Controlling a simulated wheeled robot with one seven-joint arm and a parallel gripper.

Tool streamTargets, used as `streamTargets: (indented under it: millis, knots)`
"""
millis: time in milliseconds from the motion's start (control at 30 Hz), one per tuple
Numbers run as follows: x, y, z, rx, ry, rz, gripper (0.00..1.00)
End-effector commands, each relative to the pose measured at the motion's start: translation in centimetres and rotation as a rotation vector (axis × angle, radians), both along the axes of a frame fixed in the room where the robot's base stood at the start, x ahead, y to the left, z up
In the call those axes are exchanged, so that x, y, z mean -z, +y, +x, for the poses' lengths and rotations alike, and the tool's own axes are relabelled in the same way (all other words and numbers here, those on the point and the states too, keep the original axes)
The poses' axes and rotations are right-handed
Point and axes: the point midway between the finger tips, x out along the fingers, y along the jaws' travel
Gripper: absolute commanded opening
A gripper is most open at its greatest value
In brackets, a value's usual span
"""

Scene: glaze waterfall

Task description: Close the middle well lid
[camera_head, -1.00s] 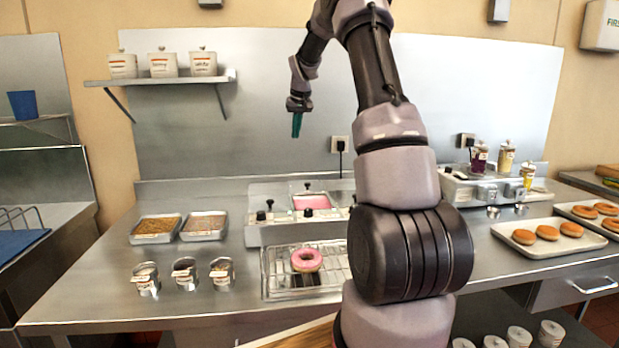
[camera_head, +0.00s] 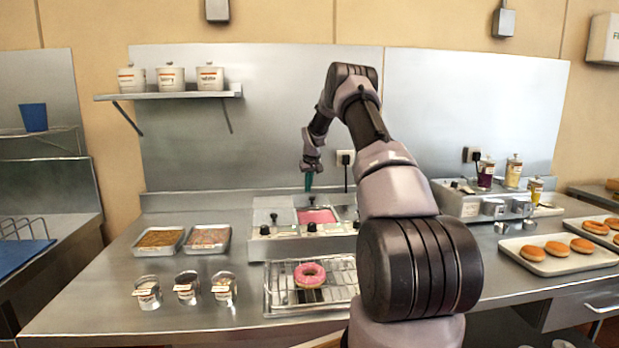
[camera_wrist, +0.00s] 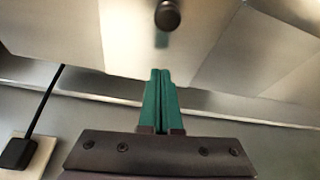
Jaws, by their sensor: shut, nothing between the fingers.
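The glaze station (camera_head: 290,247) stands at the back of the counter. Its middle well (camera_head: 316,216) is uncovered and shows pink glaze. The left well lid (camera_head: 271,216) lies flat with a dark knob. The right well is partly hidden by my arm. My gripper (camera_head: 308,183) points down above the back of the middle well, its teal fingers shut and empty. In the wrist view my gripper (camera_wrist: 160,74) is just short of a dark round knob (camera_wrist: 168,15) on a steel panel, apart from it. I cannot tell for sure whether that panel is the middle lid.
A wire rack (camera_head: 343,284) with a pink-glazed donut (camera_head: 309,275) sits in front of the station. Two topping trays (camera_head: 207,239) and several small tins (camera_head: 186,287) are to the left. A bottle warmer (camera_head: 465,207) and trays of donuts (camera_head: 557,255) are to the right.

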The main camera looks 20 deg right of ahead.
Motion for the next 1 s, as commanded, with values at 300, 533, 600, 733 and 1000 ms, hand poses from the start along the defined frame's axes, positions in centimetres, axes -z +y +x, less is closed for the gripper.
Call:
streamTargets:
  millis: [300, 533, 600, 733, 1000]
  knots:
    - [0.5, 0.5, -3.5, -0.001, 0.000, 0.001, 0.00]
    - [0.6, 0.5, -4.0, -0.001, 0.000, 0.000, 0.00]
    - [0.6, 0.5, -4.0, -0.001, -0.001, 0.000, 0.00]
    - [0.5, 0.5, -4.0, -0.001, -0.001, 0.000, 0.00]
    - [0.5, 0.8, -5.0, -0.001, 0.000, 0.000, 0.00]
